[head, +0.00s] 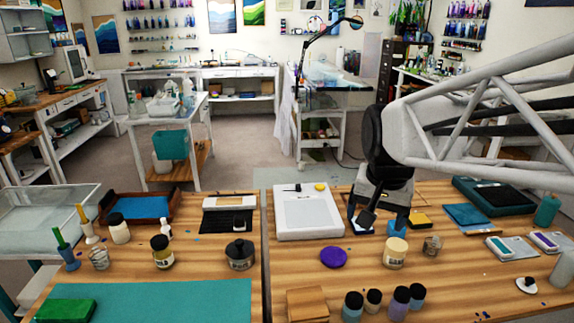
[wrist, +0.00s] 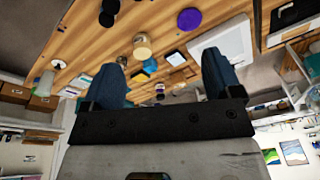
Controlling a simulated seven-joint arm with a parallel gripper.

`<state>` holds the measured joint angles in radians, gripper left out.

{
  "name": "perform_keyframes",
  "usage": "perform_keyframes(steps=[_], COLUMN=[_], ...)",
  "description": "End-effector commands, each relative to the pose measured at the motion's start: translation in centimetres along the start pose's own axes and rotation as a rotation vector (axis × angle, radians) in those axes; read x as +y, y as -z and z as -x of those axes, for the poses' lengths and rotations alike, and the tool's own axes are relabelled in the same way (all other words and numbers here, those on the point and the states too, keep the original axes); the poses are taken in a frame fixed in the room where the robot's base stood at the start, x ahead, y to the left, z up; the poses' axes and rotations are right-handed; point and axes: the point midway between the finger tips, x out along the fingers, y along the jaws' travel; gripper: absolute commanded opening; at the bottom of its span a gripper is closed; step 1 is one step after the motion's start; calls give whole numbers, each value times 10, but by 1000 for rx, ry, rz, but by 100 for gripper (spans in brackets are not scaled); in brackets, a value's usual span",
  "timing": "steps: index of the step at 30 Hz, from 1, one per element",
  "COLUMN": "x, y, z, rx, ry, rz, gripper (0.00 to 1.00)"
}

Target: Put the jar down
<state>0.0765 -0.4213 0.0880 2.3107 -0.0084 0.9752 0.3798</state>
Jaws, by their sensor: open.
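A cream jar (head: 395,252) stands upright on the wooden table, in front of my gripper in the head view. It also shows in the wrist view (wrist: 142,47), beyond the fingers. My gripper (head: 382,222) is open above the table, just behind this jar, with nothing between its fingers. The wrist view shows the two dark blue fingers wide apart (wrist: 163,80). Which jar the task means cannot be told.
A purple disc (head: 334,257) lies left of the cream jar, and a small glass (head: 431,246) stands to its right. A white flat device (head: 309,215) lies left of my gripper. Several dark-lidded bottles (head: 374,299) stand at the front edge. Bare wood lies right of the glass.

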Motion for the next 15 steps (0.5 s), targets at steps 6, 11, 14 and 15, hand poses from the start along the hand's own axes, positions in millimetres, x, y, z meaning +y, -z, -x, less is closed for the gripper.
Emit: perform_keyframes(steps=[6, 11, 14, 15], x=[12, 22, 26, 28], y=[-62, -100, -117, -122], z=[-7, -16, -21, -23], rx=[18, 30, 35, 37], ry=[11, 17, 19, 20], rz=[187, 311, 369, 387], gripper=[84, 84, 84, 84])
